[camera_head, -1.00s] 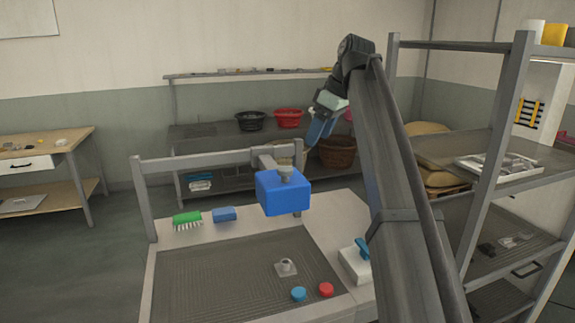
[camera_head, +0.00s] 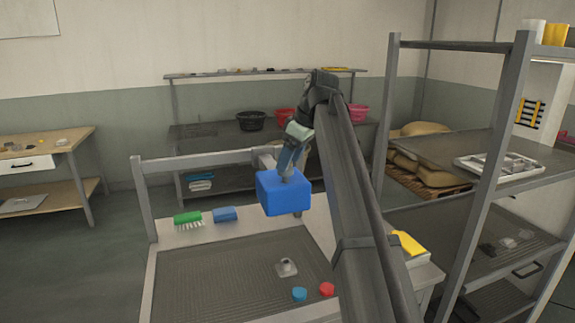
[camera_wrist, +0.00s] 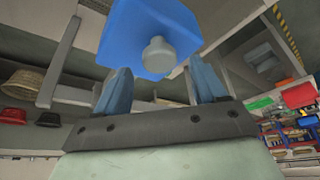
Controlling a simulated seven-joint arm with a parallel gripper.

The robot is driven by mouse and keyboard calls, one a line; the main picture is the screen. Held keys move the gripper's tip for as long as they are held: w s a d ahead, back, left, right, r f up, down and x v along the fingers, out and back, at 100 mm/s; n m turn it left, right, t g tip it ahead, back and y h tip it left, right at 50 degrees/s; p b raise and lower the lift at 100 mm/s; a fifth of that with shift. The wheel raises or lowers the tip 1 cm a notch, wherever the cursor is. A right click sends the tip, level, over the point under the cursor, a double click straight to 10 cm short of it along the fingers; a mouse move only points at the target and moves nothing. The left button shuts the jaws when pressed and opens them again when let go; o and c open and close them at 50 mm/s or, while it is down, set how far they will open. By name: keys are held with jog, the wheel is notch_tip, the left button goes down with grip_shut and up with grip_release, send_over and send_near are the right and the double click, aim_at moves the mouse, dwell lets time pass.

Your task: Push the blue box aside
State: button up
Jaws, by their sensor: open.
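The blue box (camera_head: 284,194) is at the far side of the tank table, below the grey crossbar and arm. A light round knob shows on it in the wrist view, where the box (camera_wrist: 150,35) fills the upper middle. My gripper (camera_head: 287,175) is at the top of the box in the head view. In the wrist view my gripper's two blue fingers (camera_wrist: 158,88) are apart, one on each side below the knob. The space between them looks empty. I cannot tell whether a finger touches the box, and the knob is hidden in the head view.
A green brush (camera_head: 187,218) and a blue sponge (camera_head: 224,213) lie on the tank's back ledge, left of the box. Blue (camera_head: 299,294) and red (camera_head: 327,289) caps lie at the front of the tank. A metal rack (camera_head: 480,180) stands at right.

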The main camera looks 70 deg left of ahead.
jog(key=shift+x, duration=1.25)
jog(key=shift+c, duration=0.5)
grip_shut()
